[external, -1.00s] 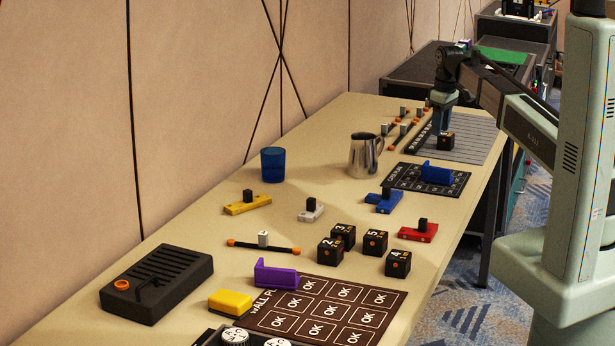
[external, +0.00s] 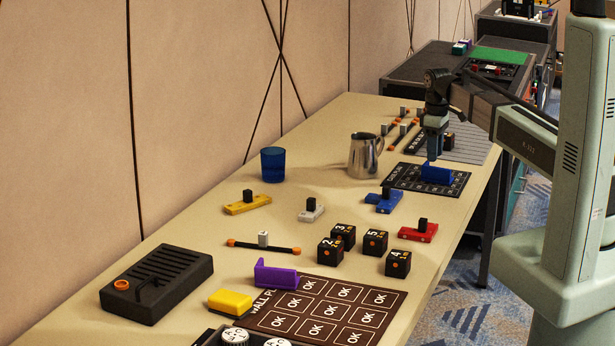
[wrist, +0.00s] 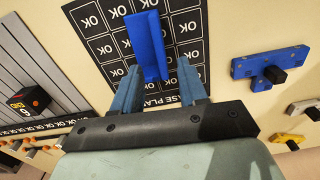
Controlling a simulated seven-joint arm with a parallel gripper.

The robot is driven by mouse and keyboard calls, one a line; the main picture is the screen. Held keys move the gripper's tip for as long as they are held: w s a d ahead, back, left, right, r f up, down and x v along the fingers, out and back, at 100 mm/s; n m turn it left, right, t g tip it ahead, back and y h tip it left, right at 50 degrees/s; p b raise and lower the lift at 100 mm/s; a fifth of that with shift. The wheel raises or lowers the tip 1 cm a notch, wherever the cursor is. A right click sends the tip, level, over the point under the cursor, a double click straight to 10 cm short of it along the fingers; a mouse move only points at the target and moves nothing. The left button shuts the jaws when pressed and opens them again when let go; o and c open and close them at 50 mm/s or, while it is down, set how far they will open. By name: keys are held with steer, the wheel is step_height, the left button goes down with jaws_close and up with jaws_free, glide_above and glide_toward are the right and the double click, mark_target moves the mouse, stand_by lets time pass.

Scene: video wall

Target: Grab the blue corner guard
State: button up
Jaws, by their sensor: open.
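The blue corner guard (external: 438,174) lies on a black mat printed with OK squares (external: 403,178), toward the far end of the table. In the wrist view the guard (wrist: 147,45) is an L-shaped blue piece just ahead of and partly between my fingers. My gripper (external: 432,159) is above the mat at the guard, pointing down. In the wrist view its two fingers (wrist: 157,82) are apart, one on each side of the guard's near end. I cannot tell whether either finger touches it.
A metal pitcher (external: 366,155) and a blue cup (external: 273,164) stand to the left. A black cube (external: 448,141) sits on the grey slatted board (external: 470,137) behind. A blue bracket (external: 384,201) lies in front of the mat; a purple corner guard (external: 275,275) is farther forward.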

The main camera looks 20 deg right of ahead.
mark_target(438, 173)
steer(key=shift+s+f, duration=0.1)
steer(key=shift+f, duration=2.7)
steer(key=shift+c, duration=0.2)
jaws_close()
